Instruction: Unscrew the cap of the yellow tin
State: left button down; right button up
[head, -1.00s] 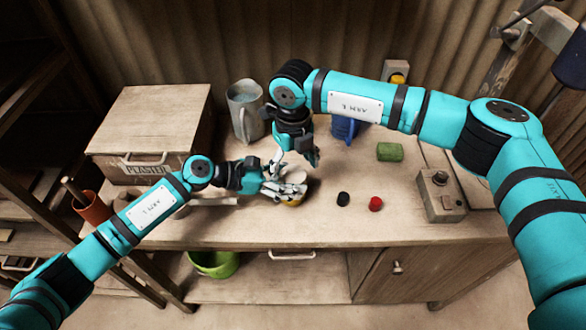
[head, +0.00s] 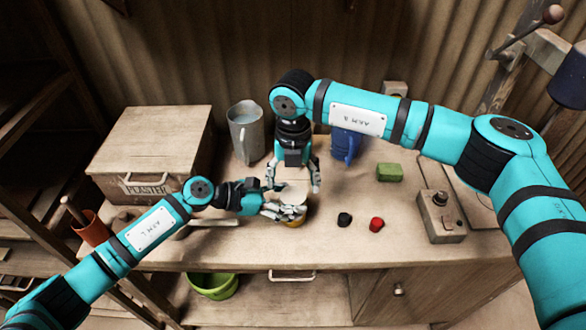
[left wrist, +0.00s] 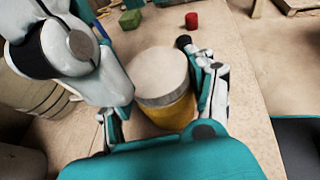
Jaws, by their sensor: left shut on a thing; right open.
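The yellow tin (head: 295,223) stands upright near the front of the bench, mostly hidden by my left fingers in the head view. Its yellow body also shows in the left wrist view (left wrist: 168,115), with a wide pale grey cap (left wrist: 160,72) on top. My left gripper (head: 291,212) is shut on the tin's body from the left side. My right gripper (head: 294,184) points down over the tin, open, with one finger on each side of the pale cap. I cannot tell whether its fingers touch the cap. A large white gripper part fills the upper left of the left wrist view.
A black cap-like piece (head: 344,219) and a red one (head: 376,225) lie right of the tin. A green block (head: 389,172), a blue mug (head: 345,145), a grey pitcher (head: 245,135) and a control box (head: 440,218) stand around.

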aim_at(293, 195)
jog(key=shift+f, duration=2.3)
jog(key=c, duration=1.2)
jog(key=n, duration=0.6)
jog(key=shift+n, duration=0.4)
jog(key=shift+c, duration=0.2)
jog(key=o, duration=1.3)
jog(key=shift+r, duration=0.15)
